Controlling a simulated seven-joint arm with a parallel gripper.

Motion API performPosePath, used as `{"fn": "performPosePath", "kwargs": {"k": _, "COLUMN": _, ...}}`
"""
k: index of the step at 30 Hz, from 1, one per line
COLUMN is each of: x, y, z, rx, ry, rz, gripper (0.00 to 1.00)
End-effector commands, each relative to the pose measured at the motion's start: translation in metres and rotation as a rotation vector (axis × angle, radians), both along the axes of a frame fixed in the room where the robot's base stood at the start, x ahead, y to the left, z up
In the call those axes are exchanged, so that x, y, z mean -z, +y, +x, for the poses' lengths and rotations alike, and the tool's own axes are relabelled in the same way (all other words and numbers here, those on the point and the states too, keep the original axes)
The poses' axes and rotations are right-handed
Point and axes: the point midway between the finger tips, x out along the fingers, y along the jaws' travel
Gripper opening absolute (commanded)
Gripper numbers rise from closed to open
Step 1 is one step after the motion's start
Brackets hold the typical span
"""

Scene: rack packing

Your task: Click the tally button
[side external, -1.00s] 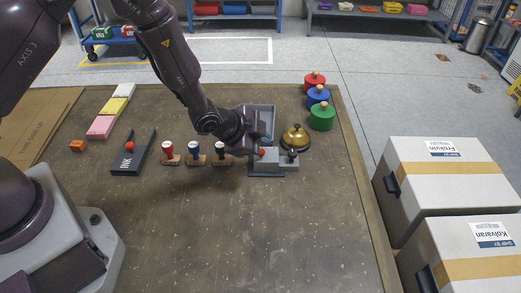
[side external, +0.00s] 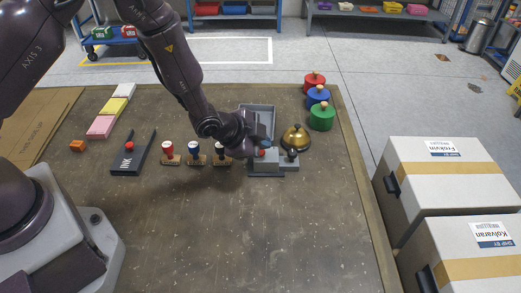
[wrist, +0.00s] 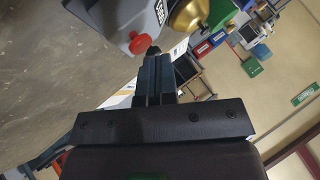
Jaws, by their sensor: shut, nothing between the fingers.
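The tally device (side external: 267,165) is a small grey box with a red button (side external: 261,153) near the brass bell on the table. In the wrist view the red button (wrist: 140,44) sticks out from the grey body (wrist: 118,18). My gripper (side external: 265,142) is shut and empty, close beside the button. In the wrist view its closed fingertips (wrist: 155,60) lie just right of and below the button. I cannot tell whether they touch it. The gripper hides part of the device in the side view.
The brass bell (side external: 295,138) stands right of the device, with a grey tray (side external: 258,108) behind. Several stamps (side external: 194,152) and an ink pad holder (side external: 130,165) are to the left. Red, blue and green round weights (side external: 322,117) stand at the back right. The front table is clear.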

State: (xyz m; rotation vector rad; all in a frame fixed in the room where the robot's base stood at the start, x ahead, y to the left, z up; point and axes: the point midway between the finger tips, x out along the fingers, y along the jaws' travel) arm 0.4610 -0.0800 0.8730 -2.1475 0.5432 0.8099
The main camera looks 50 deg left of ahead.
Motion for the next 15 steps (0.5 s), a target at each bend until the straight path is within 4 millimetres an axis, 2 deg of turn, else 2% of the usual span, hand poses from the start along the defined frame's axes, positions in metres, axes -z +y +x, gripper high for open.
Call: {"fn": "performPosePath", "kwargs": {"k": 15, "x": 0.0046, "y": 0.0000, "z": 0.0000, "rx": 0.000, "ry": 0.000, "rz": 0.000, "gripper": 0.00}}
